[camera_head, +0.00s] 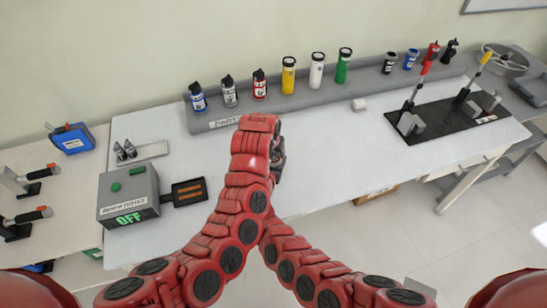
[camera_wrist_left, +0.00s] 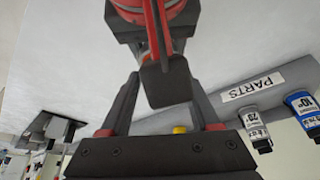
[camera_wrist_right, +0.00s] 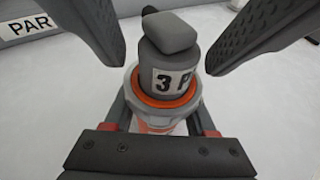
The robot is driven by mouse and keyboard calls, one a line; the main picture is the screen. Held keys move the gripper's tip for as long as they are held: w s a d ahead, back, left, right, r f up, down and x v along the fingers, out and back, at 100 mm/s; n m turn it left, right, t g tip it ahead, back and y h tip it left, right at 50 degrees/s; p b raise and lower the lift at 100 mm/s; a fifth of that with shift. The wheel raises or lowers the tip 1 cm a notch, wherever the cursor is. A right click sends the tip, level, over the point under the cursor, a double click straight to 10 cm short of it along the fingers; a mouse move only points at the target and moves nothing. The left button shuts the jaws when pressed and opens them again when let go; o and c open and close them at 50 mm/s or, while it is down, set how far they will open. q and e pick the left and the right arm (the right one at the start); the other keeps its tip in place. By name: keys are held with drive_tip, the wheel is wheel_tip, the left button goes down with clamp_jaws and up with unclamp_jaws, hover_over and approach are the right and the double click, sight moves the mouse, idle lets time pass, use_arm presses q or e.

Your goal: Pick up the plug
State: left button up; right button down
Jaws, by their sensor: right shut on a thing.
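My left gripper (camera_head: 278,158) is in front of the PARTS tray in the head view, pointing down and partly hidden by my own red arm. My right gripper (camera_wrist_right: 163,95) is shut on the plug (camera_wrist_right: 165,75), a dark grey body with a "3 P" label, an orange ring and a blocky grey cap. In the right wrist view, the left gripper's ribbed fingers stand apart, one on each side of the cap, with gaps. The cap (camera_wrist_left: 165,80) shows between the fingers in the left wrist view. The plug and the right gripper are hidden in the head view.
The grey PARTS tray (camera_head: 225,122) along the back of the table holds several coloured bottles. A grey tester box (camera_head: 128,196) reading OFF stands at the left. A black mat (camera_head: 445,122) with tools lies at the right. The middle right of the white table is mostly clear.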

use_arm(q)
clamp_jaws()
drive_tip(key=shift+r, duration=0.1)
wheel_tip(320, 180, up, 10)
use_arm(e)
drive_tip(key=shift+c, duration=0.7)
unclamp_jaws()
drive_tip(key=shift+s+a+r, duration=0.1)
drive_tip(key=shift+s+a, duration=0.15)
drive_tip(key=shift+s, duration=0.25)
drive_tip(key=v, duration=1.1)
drive_tip(key=shift+d, duration=0.2)
drive_tip(key=shift+r, duration=0.1)
